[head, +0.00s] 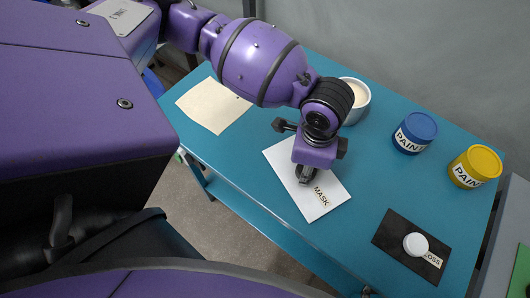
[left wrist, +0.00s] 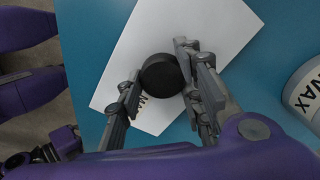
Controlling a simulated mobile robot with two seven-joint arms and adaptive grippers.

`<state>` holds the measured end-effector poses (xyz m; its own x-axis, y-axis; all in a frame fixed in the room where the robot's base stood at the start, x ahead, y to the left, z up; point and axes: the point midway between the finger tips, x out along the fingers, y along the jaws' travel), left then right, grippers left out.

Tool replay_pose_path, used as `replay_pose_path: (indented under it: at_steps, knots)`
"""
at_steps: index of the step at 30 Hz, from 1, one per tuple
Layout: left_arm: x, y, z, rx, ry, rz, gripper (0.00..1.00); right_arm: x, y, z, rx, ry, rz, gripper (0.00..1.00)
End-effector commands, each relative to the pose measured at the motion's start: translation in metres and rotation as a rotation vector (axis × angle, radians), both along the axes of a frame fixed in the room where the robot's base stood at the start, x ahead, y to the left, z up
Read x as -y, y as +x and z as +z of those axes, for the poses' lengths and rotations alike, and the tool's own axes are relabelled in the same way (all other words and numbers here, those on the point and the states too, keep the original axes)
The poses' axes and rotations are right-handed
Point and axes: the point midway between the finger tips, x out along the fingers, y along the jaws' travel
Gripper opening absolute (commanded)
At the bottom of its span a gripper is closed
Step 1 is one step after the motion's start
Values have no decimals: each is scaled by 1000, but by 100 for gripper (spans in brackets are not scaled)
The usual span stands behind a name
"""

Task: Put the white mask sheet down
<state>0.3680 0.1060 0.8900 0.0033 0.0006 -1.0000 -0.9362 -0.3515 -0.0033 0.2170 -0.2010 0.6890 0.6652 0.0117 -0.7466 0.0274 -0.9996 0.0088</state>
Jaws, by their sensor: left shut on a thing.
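The white mask sheet (head: 283,163), marked MASK, is over the blue table. It also fills much of the left wrist view (left wrist: 145,32). A round black knob (left wrist: 162,74) sits on the sheet. My left gripper (head: 305,178) points down over the sheet. In the left wrist view my left gripper (left wrist: 158,80) has one finger on each side of the knob and is shut on it. I cannot tell whether the sheet touches the table or hangs just above it. My right gripper is not in view.
A beige sheet (head: 210,103) lies at the table's (head: 250,180) left. A white tin (head: 360,114) stands behind my gripper. Blue (head: 418,127) and yellow (head: 484,161) paint tins stand at right. A dark sheet (head: 391,235) with a white knob (head: 415,243) lies front right.

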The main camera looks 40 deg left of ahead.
Motion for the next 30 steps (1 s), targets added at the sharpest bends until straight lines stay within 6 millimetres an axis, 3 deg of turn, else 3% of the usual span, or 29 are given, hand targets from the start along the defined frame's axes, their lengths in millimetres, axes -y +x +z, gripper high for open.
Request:
replay_pose_path:
  at_steps: [8,9,13,24,30]
  knots:
    - [0,0,-2,0,0,1,6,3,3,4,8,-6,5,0]
    - [0,0,-3,0,0,1,35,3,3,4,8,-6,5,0]
    - [0,0,-3,-1,0,1,52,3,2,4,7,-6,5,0]
    - [0,0,1,1,-1,0,53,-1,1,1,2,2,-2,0]
    - [0,2,33,8,-1,0,53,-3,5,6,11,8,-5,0]
